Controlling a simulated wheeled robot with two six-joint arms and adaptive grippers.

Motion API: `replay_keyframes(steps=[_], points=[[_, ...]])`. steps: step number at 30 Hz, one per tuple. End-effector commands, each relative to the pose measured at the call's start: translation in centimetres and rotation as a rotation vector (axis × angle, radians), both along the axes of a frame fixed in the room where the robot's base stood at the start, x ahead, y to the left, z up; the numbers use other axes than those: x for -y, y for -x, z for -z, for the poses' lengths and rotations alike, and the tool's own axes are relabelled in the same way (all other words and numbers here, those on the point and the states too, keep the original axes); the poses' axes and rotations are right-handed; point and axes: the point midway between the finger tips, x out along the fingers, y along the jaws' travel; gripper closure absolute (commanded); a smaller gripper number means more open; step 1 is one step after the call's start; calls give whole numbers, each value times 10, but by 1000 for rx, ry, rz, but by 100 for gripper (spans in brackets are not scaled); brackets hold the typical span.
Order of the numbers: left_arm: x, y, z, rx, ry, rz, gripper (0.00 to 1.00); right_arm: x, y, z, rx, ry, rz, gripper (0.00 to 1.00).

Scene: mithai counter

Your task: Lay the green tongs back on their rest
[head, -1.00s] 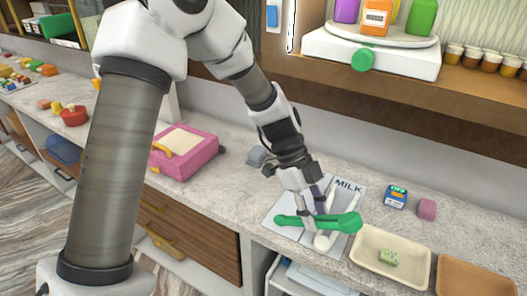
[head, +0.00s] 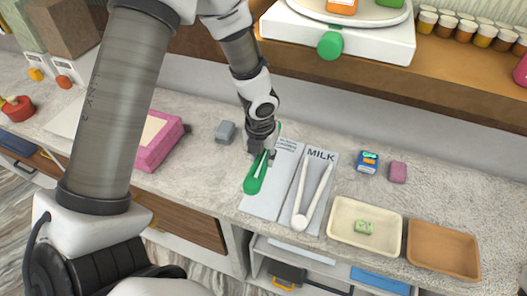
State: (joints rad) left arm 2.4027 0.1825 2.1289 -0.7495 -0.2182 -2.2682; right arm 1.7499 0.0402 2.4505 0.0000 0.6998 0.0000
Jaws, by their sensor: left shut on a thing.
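My left gripper (head: 262,156) is shut on the green tongs (head: 253,186). The tongs point lengthwise, with their rounded green end toward the front and their far part partly hidden by the gripper. They are over the left edge of the left grey panel (head: 264,207) of the rest. Whether they touch the panel or hang just above it, I cannot tell. White tongs (head: 300,221) lie spread in a V on the right panel (head: 320,156), marked MILK. My right gripper is not in view.
A cream tray (head: 343,237) with a green sweet (head: 364,227) and an empty brown tray (head: 441,267) stand right of the rest. A blue box (head: 368,162) and pink block (head: 397,172) sit behind. A grey block (head: 226,131) and pink box (head: 157,142) are left.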

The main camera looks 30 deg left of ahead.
Motion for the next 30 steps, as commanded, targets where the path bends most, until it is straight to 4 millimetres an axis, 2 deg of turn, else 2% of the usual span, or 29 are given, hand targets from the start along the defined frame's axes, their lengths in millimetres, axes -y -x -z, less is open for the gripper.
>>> replay_keyframes(steps=[1,17,24,30], points=[[0,0,13,0,0,-1,98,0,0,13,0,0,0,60],[0,-1,79,1,0,-3,98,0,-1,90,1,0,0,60],[0,0,101,-1,0,-2,98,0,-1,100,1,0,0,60],[0,-1,102,0,0,-4,98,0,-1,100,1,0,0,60]])
